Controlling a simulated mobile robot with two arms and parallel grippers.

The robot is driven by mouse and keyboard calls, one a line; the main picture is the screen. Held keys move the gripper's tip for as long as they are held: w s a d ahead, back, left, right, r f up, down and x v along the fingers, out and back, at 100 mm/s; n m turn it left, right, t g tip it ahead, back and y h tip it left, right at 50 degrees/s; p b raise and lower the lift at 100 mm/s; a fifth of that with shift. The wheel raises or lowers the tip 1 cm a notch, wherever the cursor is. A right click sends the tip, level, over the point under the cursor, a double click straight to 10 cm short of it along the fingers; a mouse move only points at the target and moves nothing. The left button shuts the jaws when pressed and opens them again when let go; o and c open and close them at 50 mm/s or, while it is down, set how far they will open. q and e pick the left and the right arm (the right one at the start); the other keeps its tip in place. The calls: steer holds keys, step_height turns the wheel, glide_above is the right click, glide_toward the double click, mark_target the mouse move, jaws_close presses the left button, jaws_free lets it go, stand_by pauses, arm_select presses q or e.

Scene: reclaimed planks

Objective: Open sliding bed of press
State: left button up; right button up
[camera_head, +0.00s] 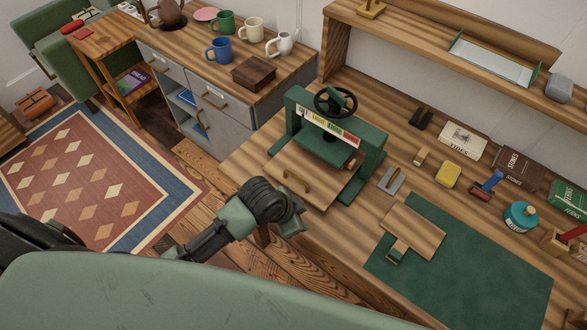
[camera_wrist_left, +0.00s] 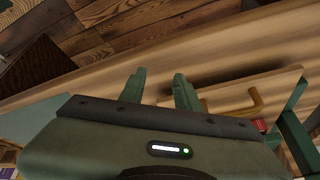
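The green press (camera_head: 368,150) with a black handwheel (camera_head: 335,102) stands on the wooden bench. Its sliding bed (camera_head: 312,192) is a wooden board low at the press's front, with a brass handle (camera_head: 294,182) on it. How far the bed is slid out, I cannot tell. My left gripper (camera_head: 291,226) is just in front of the bed, near the bench's front edge. In the left wrist view its fingers (camera_wrist_left: 160,80) are apart with nothing between them. The brass handle (camera_wrist_left: 238,108) is to their right, apart from them. My right gripper is in neither view.
A green mat (camera_head: 470,265) with a wooden board (camera_head: 413,232) on it lies right of the press. Small tools, books and a teal jar (camera_head: 520,215) sit behind the mat. A side counter (camera_head: 285,72) with mugs and a wooden box (camera_head: 254,73) is at the back left.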

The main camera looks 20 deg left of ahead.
arm_select(q)
steer(key=w+d+r+m+p, duration=0.1)
steer(key=w+r+m, duration=0.4)
steer(key=m+g+y+p, duration=0.2)
steer(key=m, duration=0.5)
glide_toward(294, 176)
steer(key=f, duration=0.5)
steer(key=w+d+f, duration=0.1)
steer(key=f, duration=0.1)
steer(key=shift+w+f+p, duration=0.1)
steer(key=shift+f+p, duration=0.25)
jaws_close()
